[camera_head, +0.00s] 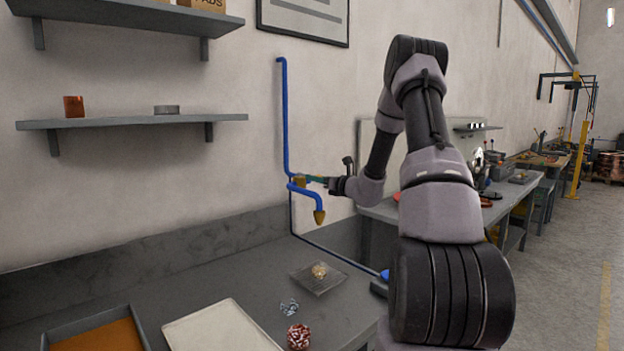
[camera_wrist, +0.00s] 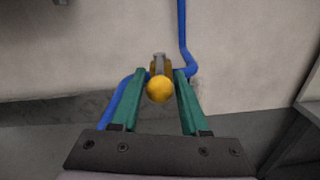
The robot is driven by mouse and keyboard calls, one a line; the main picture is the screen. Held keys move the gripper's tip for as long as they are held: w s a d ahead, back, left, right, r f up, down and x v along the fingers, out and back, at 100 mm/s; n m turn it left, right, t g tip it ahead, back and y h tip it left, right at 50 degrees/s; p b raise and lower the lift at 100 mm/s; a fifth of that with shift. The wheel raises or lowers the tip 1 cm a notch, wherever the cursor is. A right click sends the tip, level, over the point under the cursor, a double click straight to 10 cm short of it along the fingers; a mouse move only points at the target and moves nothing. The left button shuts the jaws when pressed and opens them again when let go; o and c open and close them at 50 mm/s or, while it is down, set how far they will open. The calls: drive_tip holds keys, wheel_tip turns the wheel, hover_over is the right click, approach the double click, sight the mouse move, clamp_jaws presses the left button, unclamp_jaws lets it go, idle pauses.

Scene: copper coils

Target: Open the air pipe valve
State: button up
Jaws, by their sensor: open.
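The blue air pipe (camera_head: 285,120) runs down the wall and bends at a brass valve (camera_head: 299,181). Below the valve it ends in a yellow nozzle (camera_head: 319,216). In the wrist view the valve's grey lever or stem (camera_wrist: 159,64) stands behind a round yellow knob or end (camera_wrist: 159,89). My gripper (camera_wrist: 159,76) has two green fingers, one on each side of the valve. In the head view my gripper (camera_head: 312,179) reaches the valve from the right. I cannot tell whether the fingers touch the valve.
A grey bench (camera_head: 230,283) stands below the pipe. Shelves (camera_head: 130,121) hang at left.

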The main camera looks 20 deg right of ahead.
drive_tip(key=shift+x, duration=1.3)
clamp_jaws()
idle(0.5)
